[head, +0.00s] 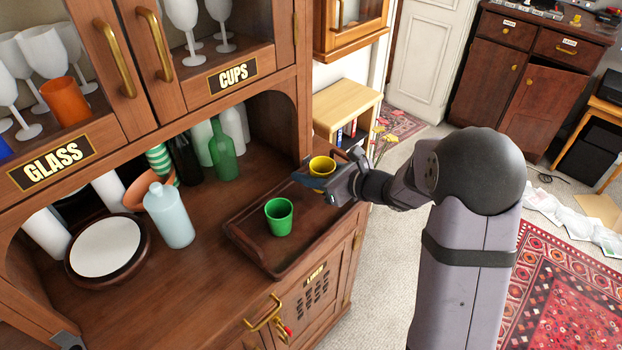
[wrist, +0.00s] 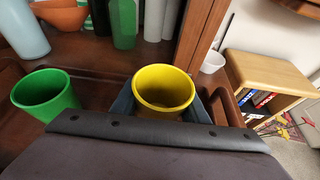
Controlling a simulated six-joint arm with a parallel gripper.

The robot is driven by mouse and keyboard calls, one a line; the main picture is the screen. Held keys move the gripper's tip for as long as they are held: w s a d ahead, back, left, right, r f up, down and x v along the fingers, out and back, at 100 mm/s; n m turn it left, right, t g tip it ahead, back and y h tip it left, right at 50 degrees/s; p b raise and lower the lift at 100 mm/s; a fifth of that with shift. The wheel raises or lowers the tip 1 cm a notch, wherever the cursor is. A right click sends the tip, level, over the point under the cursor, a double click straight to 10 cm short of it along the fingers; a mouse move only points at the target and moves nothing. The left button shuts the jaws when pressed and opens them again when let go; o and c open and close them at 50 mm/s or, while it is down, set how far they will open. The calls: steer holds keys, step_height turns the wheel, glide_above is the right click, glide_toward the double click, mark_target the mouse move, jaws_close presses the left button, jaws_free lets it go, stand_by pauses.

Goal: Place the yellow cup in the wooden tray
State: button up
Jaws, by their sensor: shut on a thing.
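The yellow cup (head: 321,166) is upright between the jaws of my gripper (head: 325,180), which is shut on it. It is over the far right part of the wooden tray (head: 262,258); I cannot tell whether its base touches the tray. In the wrist view the yellow cup (wrist: 163,88) shows its open, empty mouth, and its lower part is hidden by my gripper (wrist: 165,108). The tray lies on the cabinet counter. A green cup (head: 279,216) stands upright in the tray, left of and nearer than the yellow cup; it also shows in the wrist view (wrist: 45,95).
A pale blue bottle (head: 168,215) and a white plate on a dark round base (head: 106,247) stand left of the tray. A green bottle (head: 222,151) and other bottles stand behind it. The cabinet's arch and upper shelf are overhead. A light wooden shelf (head: 345,105) stands beyond the counter.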

steer(key=shift+f, duration=1.4)
steer(key=shift+f, duration=0.2)
steer(key=o, duration=1.1)
steer(key=shift+r, duration=0.1)
steer(key=shift+w+d+r, duration=0.1)
steer(key=shift+r, duration=0.2)
steer(key=shift+d, duration=0.3)
steer(key=v, duration=0.5)
steer(key=b+v, duration=0.1)
steer(key=v, duration=0.5)
steer(key=shift+s+a, duration=0.1)
steer(key=shift+s, duration=0.3)
